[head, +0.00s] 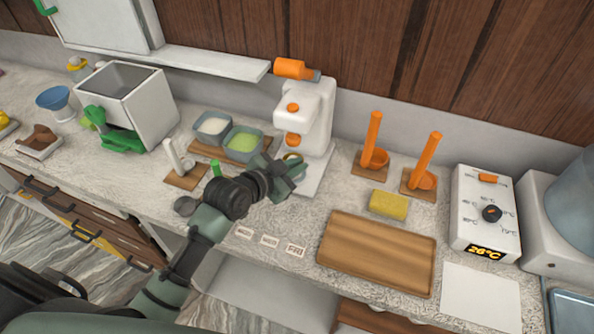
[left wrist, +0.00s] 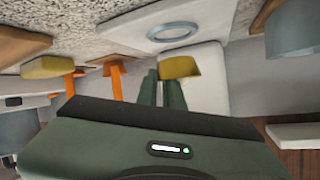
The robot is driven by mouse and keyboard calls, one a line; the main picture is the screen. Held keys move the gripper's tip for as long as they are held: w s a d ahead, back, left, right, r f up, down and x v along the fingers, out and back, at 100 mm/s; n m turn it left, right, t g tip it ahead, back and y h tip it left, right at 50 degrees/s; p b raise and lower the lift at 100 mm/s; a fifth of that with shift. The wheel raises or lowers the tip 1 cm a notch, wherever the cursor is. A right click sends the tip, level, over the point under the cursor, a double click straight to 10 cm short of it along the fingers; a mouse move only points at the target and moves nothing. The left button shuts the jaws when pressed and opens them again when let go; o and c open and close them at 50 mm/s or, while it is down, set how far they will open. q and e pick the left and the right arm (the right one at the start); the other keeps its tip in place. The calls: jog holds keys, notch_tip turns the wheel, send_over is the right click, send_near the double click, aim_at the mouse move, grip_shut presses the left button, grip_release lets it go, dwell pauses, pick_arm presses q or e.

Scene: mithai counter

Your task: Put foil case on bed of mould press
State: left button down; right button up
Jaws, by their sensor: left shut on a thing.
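The mould press (head: 308,115) is a white machine with orange knobs and an orange handle on top, standing at the back of the counter. Its pale bed (head: 316,182) extends forward and is partly hidden behind my gripper. In the left wrist view the bed (left wrist: 122,32) carries a blue-grey ring (left wrist: 172,31). My left gripper (head: 291,170) is shut on the small gold foil case (head: 292,157), in front of the press. The foil case (left wrist: 181,66) also shows at the fingertips in the left wrist view, apart from the ring. My right gripper is not in view.
Two orange tools (head: 373,145) on wooden stands, a yellow sponge (head: 389,205) and a wooden tray (head: 376,254) lie to the right. A white control box (head: 484,215) stands farther right. Bowls of white and green contents (head: 242,142) sit left of the press.

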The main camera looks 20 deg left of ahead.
aim_at(297, 181)
pick_arm(q)
notch_tip(297, 181, down, 3)
jog(key=shift+r+p, duration=0.15)
jog(key=shift+p, duration=0.15)
jog(key=shift+w+f, duration=0.2)
jog(key=shift+f, duration=0.15)
jog(key=c, duration=1.5)
grip_release()
jog(key=shift+f, duration=0.1)
jog(key=b+v, duration=0.1)
jog(key=v, duration=1)
jog(key=shift+s+r, duration=0.15)
jog(key=shift+r, duration=0.1)
jog(key=shift+s+a+r, duration=0.15)
jog(key=shift+s+r, duration=0.05)
jog(key=shift+s, duration=0.05)
